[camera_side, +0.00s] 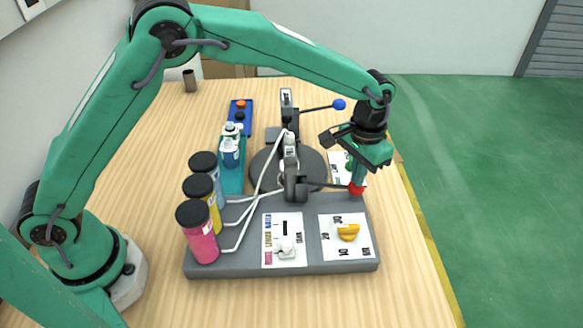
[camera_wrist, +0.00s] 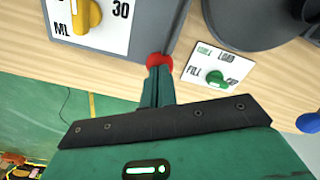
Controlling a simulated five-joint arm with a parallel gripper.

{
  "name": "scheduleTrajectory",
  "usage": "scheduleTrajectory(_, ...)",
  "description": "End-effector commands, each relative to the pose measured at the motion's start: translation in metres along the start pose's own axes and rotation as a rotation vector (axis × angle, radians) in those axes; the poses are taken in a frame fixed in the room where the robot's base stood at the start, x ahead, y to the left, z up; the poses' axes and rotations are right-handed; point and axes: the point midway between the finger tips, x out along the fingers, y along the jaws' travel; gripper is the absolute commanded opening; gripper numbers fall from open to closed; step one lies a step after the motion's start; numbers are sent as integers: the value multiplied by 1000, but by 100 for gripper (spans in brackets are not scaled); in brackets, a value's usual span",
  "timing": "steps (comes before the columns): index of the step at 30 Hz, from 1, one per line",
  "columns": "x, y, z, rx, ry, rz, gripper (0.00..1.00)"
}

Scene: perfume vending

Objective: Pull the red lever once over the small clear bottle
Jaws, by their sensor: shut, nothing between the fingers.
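The red lever knob (camera_side: 356,189) is at the end of a dark lever arm, low on the right side of the dispenser (camera_side: 296,187). My gripper (camera_side: 357,180) is shut and points down, with its fingertips right at the top of the knob. In the wrist view, the shut fingers (camera_wrist: 158,88) end at the red knob (camera_wrist: 159,60), partly covering it; I cannot tell whether they touch. Pale nozzle parts stand at the middle of the dispenser over the dark round plate (camera_side: 317,163). I cannot make out a small clear bottle there for certain.
A blue-knobbed lever (camera_side: 339,104) sticks out behind. Pink (camera_side: 201,237), yellow and blue bottles with tubes stand left on the grey base (camera_side: 225,266). A yellow dial (camera_side: 348,232) is in front. A teal tray (camera_side: 232,182) holds small bottles. The table's right edge is close.

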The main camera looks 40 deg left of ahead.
Motion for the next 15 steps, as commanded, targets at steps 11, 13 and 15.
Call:
scheduleTrajectory(11, -3, 0, 0, 0, 1, 0, 0)
scheduleTrajectory(13, -5, 0, 0, 0, 1, 0, 0)
scheduleTrajectory(15, -9, 0, -1, 0, 2, 0, 0)
